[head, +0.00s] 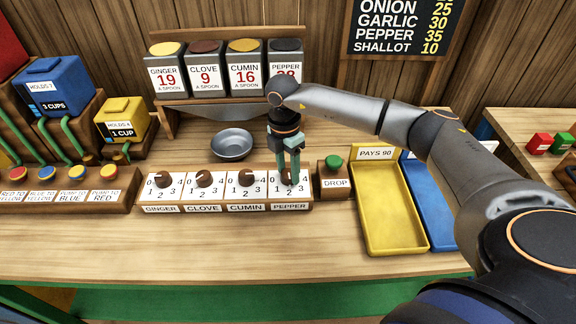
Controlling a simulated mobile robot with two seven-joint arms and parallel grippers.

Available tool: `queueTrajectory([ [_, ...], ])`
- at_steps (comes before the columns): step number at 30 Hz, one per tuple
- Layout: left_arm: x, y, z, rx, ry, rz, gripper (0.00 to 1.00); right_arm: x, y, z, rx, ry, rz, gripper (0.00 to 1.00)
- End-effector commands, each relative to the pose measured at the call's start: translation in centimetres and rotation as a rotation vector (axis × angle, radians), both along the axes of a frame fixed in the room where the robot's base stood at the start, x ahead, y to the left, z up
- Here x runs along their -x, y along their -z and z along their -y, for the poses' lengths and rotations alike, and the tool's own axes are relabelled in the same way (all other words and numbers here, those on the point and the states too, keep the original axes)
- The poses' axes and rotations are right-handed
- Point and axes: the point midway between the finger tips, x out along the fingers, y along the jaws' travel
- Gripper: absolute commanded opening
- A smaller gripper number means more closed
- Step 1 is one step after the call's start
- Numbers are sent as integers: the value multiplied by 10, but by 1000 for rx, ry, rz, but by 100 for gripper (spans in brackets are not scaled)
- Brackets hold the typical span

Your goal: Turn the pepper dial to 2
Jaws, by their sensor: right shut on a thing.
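The pepper dial (286,178) is a small brown knob on a white plate at the right end of the dial row, above the PEPPER label (290,207). My right gripper (289,177) points down over it, its green fingers shut on the knob. The fingers cover most of the knob and part of its scale, so I cannot tell which number it points to. The numbers 1, 2 and 3 show below the fingers. My left gripper is out of view.
Left of it are the ginger (163,180), clove (204,179) and cumin (246,178) dials. A green DROP button (334,163) stands close on the right, then a yellow tray (396,246). A metal bowl (232,144) and spice tins stand behind. The front counter is clear.

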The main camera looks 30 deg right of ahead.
Motion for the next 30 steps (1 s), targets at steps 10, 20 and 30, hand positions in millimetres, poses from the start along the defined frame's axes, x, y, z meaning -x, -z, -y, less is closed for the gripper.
queueTrajectory([
  [10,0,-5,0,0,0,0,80,-1,-1,1,2,96,2,0],
  [20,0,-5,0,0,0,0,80,-1,-1,2,2,103,3,0],
  [30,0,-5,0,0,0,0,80,0,-1,1,1,101,2,76],
])
